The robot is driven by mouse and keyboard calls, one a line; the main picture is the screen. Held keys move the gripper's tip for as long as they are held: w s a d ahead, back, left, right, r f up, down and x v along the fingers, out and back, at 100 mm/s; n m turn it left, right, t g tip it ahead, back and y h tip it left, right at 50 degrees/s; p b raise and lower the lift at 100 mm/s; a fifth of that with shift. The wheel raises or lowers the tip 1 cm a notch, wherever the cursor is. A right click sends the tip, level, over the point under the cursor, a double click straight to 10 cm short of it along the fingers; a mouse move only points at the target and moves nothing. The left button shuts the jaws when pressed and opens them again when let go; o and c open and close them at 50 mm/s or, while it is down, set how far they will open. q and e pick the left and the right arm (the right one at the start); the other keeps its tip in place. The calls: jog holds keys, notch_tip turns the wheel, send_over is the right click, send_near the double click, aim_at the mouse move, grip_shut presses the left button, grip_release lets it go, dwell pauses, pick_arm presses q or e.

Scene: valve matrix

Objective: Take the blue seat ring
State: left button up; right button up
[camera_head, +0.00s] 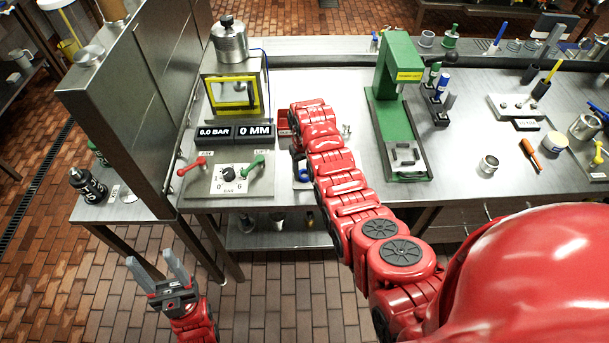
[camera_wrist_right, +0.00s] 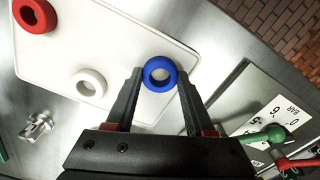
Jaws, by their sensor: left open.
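The blue seat ring (camera_wrist_right: 160,74) is at the edge of a pale tray (camera_wrist_right: 110,45) in the right wrist view. My right gripper (camera_wrist_right: 159,78) has one finger on each side of the ring, close to its outer wall. I cannot tell whether the fingers press on it. In the head view my right arm hides most of this spot, and a bit of blue shows beside the arm. My left gripper (camera_head: 152,260) is open and empty, low in front of the bench over the brick floor.
A red ring (camera_wrist_right: 35,14) and a white ring (camera_wrist_right: 88,83) lie on the same tray. A valve panel with a red lever (camera_head: 192,167) and a green lever (camera_head: 252,166) stands left of it. A green press (camera_head: 398,110) stands to the right.

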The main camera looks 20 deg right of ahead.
grip_shut()
